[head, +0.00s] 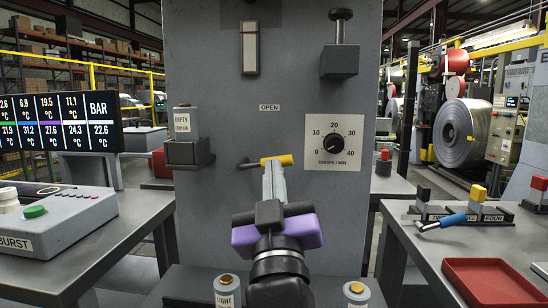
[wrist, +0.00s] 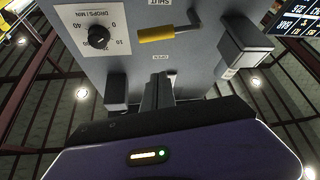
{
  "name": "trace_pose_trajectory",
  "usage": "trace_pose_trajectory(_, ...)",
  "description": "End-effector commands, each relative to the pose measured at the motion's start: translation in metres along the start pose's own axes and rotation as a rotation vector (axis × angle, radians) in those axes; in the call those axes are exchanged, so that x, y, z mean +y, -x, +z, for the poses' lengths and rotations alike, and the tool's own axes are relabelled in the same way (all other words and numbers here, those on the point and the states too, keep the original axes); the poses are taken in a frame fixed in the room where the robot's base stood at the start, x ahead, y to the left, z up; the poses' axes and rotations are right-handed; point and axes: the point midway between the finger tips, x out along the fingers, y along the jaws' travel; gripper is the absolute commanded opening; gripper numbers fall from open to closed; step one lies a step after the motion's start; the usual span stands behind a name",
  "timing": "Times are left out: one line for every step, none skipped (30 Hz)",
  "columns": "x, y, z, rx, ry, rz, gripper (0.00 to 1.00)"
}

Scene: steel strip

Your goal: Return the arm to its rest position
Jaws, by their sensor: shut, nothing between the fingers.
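My gripper (head: 273,168) is purple and black with grey fingers. The fingers are shut together and empty. They point at the grey panel (head: 220,90), just below the lever's yellow handle (head: 280,160) in the head view. In the wrist view my fingertips (wrist: 158,78) stand apart from the yellow handle (wrist: 158,34), with a gap between. The lever lies roughly level, its dark end to the left. An "OPEN" label sits above it in the head view. A "SHUT" label shows beyond the handle in the wrist view, at the top edge.
A drops-per-minute dial (head: 333,143) is right of the lever. The left bench holds a grey button box (head: 60,225).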

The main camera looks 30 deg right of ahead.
Motion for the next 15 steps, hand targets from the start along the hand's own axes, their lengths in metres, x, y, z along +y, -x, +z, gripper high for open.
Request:
trace_pose_trajectory(-0.0012, 0.0069, 0.0005, 0.001, 0.0, -0.002, 0.0)
trace_pose_trajectory(-0.0012, 0.0094, 0.0001, 0.001, -0.001, -0.002, 0.0)
trace_pose_trajectory(-0.0012, 0.012, -0.0001, 0.001, -0.001, -0.002, 0.0)
trace_pose_trajectory(-0.0011, 0.0135, -0.0001, 0.001, -0.001, -0.001, 0.0)
trace_pose_trajectory(-0.0009, 0.0147, -0.0001, 0.001, 0.0, -0.001, 0.0)
trace_pose_trajectory(-0.0007, 0.0159, -0.0001, 0.001, 0.0, 0.0, 0.0)
trace_pose_trajectory(-0.0007, 0.0164, -0.0002, 0.001, 0.0, 0.0, 0.0)
trace_pose_trajectory(-0.0006, 0.0167, -0.0002, 0.001, 0.0, 0.0, 0.0)
trace_pose_trajectory(-0.0005, 0.0168, -0.0003, 0.001, 0.0, 0.0, 0.0)
trace_pose_trajectory(-0.0005, 0.0168, -0.0004, 0.001, 0.0, 0.001, 0.0)
trace_pose_trajectory(-0.0004, 0.0168, -0.0004, 0.001, 0.0, 0.001, 0.0)
trace_pose_trajectory(-0.0005, 0.0167, -0.0004, 0.001, 0.0, 0.001, 0.0)
trace_pose_trajectory(-0.0005, 0.0166, -0.0004, 0.001, 0.0, 0.001, 0.0)
trace_pose_trajectory(-0.0005, 0.0166, -0.0004, 0.001, 0.0, 0.001, 0.0)
trace_pose_trajectory(-0.0005, 0.0165, -0.0004, 0.001, 0.0, 0.001, 0.0)
